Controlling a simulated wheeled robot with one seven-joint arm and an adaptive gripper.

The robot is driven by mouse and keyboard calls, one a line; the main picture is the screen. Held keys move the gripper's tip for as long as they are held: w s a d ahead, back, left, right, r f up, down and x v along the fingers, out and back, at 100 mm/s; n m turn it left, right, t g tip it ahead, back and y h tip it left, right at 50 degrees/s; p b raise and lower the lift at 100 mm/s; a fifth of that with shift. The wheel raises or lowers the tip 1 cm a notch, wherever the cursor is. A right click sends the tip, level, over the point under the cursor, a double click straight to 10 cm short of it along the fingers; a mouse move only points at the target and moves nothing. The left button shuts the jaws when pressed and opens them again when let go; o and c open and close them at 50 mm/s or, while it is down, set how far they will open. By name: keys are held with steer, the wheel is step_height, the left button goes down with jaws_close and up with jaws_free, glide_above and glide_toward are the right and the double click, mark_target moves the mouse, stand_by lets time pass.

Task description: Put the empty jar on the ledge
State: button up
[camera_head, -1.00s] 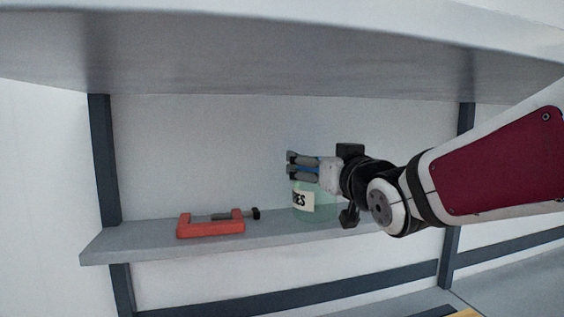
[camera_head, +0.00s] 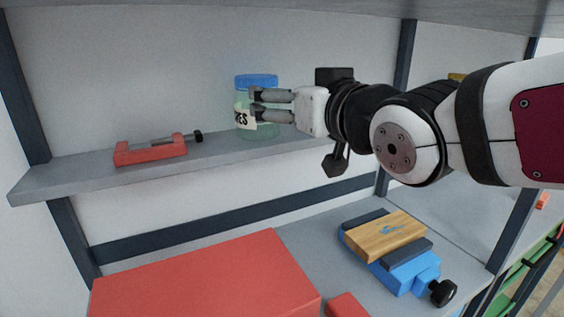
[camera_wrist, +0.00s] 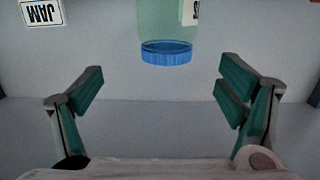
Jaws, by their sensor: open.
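A pale green see-through jar with a blue lid (camera_head: 256,80) stands upright on the grey ledge (camera_head: 75,180). Its white label shows letters ending in "ES", partly hidden by my gripper. I see nothing inside the jar. My gripper (camera_head: 254,101) is open and level with the jar's upper body, overlapping it in the head view. In the wrist view the jar (camera_wrist: 167,30) appears upside down, ahead of and between the spread fingers (camera_wrist: 158,88). A gap shows on both sides, and no finger touches it.
A red clamp (camera_head: 150,152) lies on the ledge, left of the jar. Below are a red box (camera_head: 205,280) and a blue vise (camera_head: 400,270) with a wooden block (camera_head: 385,236). Dark posts flank the ledge.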

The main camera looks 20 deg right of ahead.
steer(key=s+d+f+m+g+h, duration=0.1)
steer(key=s+d+f+g+h, duration=0.1)
steer(key=s+f+g, duration=0.3)
steer(key=s+d+f+m+g+h, duration=0.1)
steer(key=s+d+f+g, duration=0.15)
steer(key=f, duration=0.45)
steer(key=s+f+g, duration=0.3)
steer(key=s+f, duration=0.1)
steer(key=s, duration=0.4)
steer(key=s+f+g, duration=0.3)
steer(key=s+f, duration=0.1)
steer(key=s, duration=0.3)
steer(key=shift+s+d, duration=0.25)
steer(key=shift+s, duration=0.1)
steer(key=shift+r, duration=0.15)
